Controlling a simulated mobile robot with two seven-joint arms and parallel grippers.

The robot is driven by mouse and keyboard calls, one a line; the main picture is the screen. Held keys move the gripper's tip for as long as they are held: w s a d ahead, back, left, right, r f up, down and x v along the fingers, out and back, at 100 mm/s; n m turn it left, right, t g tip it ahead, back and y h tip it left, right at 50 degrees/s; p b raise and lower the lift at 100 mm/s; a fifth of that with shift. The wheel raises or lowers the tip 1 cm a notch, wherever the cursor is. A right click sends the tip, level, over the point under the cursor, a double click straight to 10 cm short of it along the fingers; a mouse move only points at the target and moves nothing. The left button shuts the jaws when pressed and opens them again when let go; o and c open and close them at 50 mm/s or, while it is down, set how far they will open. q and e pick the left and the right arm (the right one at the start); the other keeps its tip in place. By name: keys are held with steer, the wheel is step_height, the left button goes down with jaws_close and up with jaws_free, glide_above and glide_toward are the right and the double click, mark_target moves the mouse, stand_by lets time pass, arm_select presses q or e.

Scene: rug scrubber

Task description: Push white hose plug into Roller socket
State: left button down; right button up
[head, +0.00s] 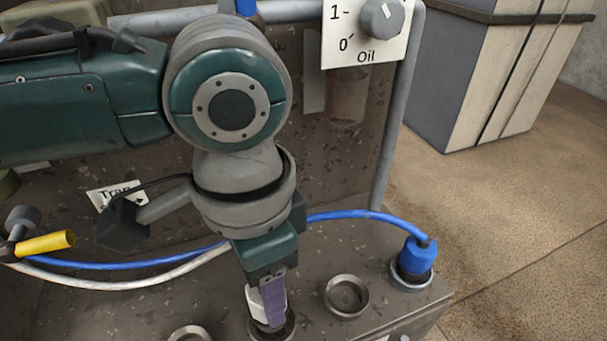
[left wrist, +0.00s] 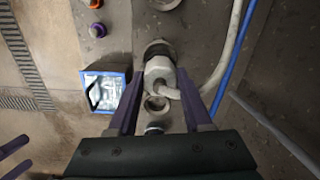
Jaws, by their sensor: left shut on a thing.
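My left gripper (head: 268,297) points down at the machine's front ledge and is shut on the white hose plug (head: 256,303). In the left wrist view the plug (left wrist: 160,72) sits between the purple fingers, at a round metal socket (left wrist: 158,47). The plug's lower end is at this socket's mouth; how deep it sits cannot be told. No Roller label is readable. An empty socket (head: 346,296) lies to the right. My right gripper (left wrist: 16,158) shows only as two purple fingers, apart, at the lower left of the wrist view.
A blue plug (head: 417,257) stands in the rightmost socket, its blue hose (head: 350,213) running behind my gripper. Another socket (head: 190,333) is at the bottom edge. The white hose (head: 130,281) runs left. An Oil dial (head: 381,18) is above. A blue-framed panel (left wrist: 106,91) is beside the sockets.

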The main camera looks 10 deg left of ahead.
arm_select(q)
steer(key=shift+f, duration=0.25)
steer(key=shift+f+b, duration=0.6)
steer(key=shift+f, duration=0.4)
stand_by(0.3)
steer(key=shift+c, duration=1.2)
jaws_free()
step_height(320, 180, up, 10)
steer(key=shift+f+p, duration=0.1)
steer(key=shift+p, duration=1)
steer(key=shift+s+d, duration=0.1)
